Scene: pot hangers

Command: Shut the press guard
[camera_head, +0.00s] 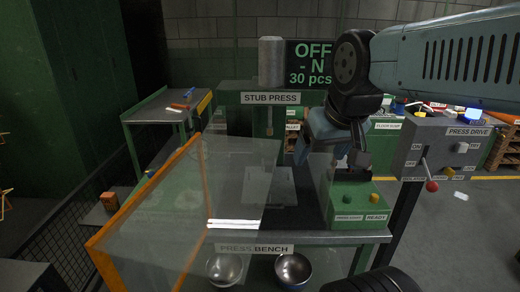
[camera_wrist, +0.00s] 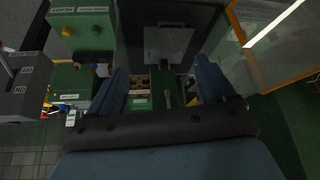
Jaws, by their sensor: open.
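The press guard (camera_head: 225,175) is a clear panel with orange edging, standing on the left and front of the press bench (camera_head: 315,238). It appears swung out from the press, though its hinge is hard to make out. It also shows at the upper right of the wrist view (camera_wrist: 272,50). The stub press (camera_head: 270,62) stands behind it, with a flat grey plate (camera_head: 270,185) below. My gripper (camera_head: 335,150) is above the right part of the bench, right of the guard and apart from it. Its two blue fingers (camera_wrist: 163,78) are open with nothing between them.
A green button box (camera_head: 357,205) sits at the bench's right end. The grey press drive box (camera_head: 446,150) with a red-knobbed lever stands further right. Two metal bowls (camera_head: 293,268) are below the bench front. A side table (camera_head: 165,105) stands at the left.

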